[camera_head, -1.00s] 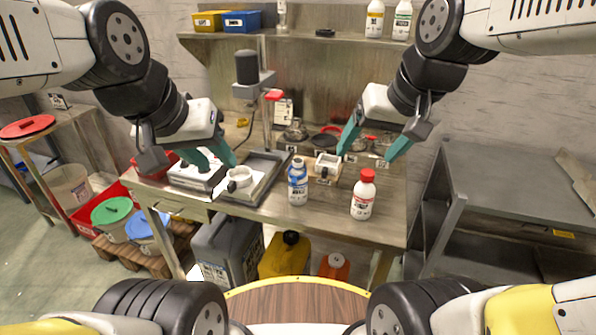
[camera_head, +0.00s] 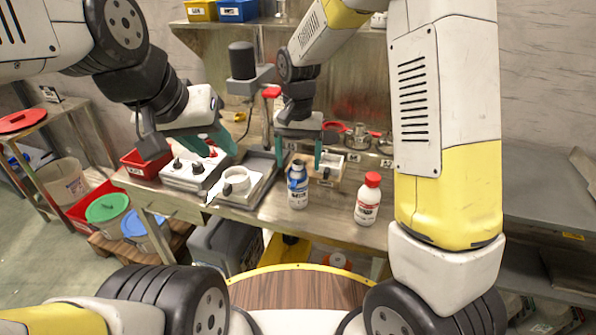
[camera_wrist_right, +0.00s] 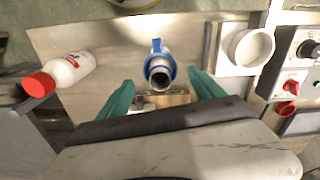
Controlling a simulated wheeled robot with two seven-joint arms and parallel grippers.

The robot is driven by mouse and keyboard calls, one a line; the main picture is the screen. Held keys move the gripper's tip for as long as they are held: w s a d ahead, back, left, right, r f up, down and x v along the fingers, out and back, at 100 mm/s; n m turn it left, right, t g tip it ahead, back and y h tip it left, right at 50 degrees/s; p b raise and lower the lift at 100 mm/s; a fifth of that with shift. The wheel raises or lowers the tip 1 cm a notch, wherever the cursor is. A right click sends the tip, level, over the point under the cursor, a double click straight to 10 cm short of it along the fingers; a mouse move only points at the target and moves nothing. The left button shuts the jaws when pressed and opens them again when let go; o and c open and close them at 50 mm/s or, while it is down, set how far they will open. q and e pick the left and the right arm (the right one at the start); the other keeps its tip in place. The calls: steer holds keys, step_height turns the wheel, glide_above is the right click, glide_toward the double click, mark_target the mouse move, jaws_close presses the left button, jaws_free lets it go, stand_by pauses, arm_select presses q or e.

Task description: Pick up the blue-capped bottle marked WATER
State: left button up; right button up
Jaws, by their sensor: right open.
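The bottle with blue around its neck and a white-and-dark label (camera_head: 298,197) stands upright near the front edge of the workbench. Its label is too small to read. In the right wrist view its blue ring and dark top (camera_wrist_right: 160,71) show from above. My right gripper (camera_head: 298,160) is open, its teal fingers on either side of the bottle's top in the head view. In the right wrist view the bottle lies just beyond the open fingers (camera_wrist_right: 162,95), with no clear contact. My left gripper (camera_head: 218,150) is open and empty above the white control box.
A red-capped white bottle (camera_head: 368,200) stands to the right and also shows in the right wrist view (camera_wrist_right: 62,74). A white ring fixture (camera_head: 237,180) is left of the blue bottle. A small holder block (camera_head: 328,168) is close behind. A post-mounted device (camera_head: 245,70) stands behind.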

mark_target(298, 179)
steer(key=f, duration=0.6)
steer(key=shift+s+f, duration=0.2)
steer(key=shift+f, duration=0.1)
jaws_close()
